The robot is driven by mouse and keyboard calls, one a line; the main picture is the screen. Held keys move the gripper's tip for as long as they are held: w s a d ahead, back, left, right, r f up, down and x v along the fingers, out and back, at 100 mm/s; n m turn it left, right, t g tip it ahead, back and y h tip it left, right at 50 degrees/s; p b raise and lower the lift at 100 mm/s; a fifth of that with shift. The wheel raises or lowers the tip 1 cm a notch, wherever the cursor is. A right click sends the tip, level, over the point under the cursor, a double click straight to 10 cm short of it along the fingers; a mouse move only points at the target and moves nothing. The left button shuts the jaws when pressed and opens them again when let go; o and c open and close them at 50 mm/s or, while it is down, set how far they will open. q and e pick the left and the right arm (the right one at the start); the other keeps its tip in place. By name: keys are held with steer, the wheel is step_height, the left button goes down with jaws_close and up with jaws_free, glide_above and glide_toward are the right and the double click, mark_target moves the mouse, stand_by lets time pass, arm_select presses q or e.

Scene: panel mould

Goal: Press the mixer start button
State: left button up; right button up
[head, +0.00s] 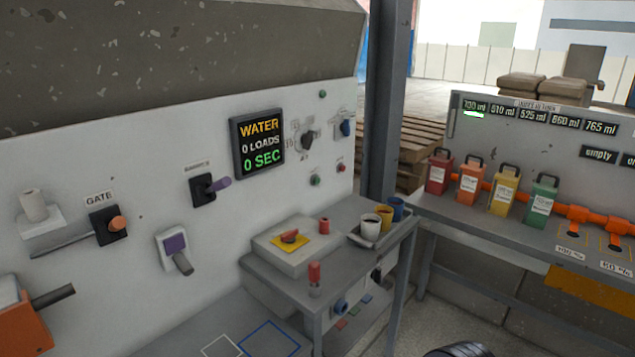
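A white control panel (130,160) fills the left and middle of the head view. Low on its right part is a small green button (316,181), with a small red button (341,168) up and to its right. Another small green round piece (322,94) sits near the panel's top. Their labels are too small to read, so I cannot tell which is the mixer start button. A display (258,143) reads WATER, 0 LOADS, 0 SEC. Neither gripper is in view.
A lever marked GATE (108,225) and a purple-tipped lever (209,188) stick out from the panel. A grey table (375,215) with cups and a red-knobbed box stands below the buttons. A dark post (388,100) rises behind; coloured canisters stand on a right bench (470,225).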

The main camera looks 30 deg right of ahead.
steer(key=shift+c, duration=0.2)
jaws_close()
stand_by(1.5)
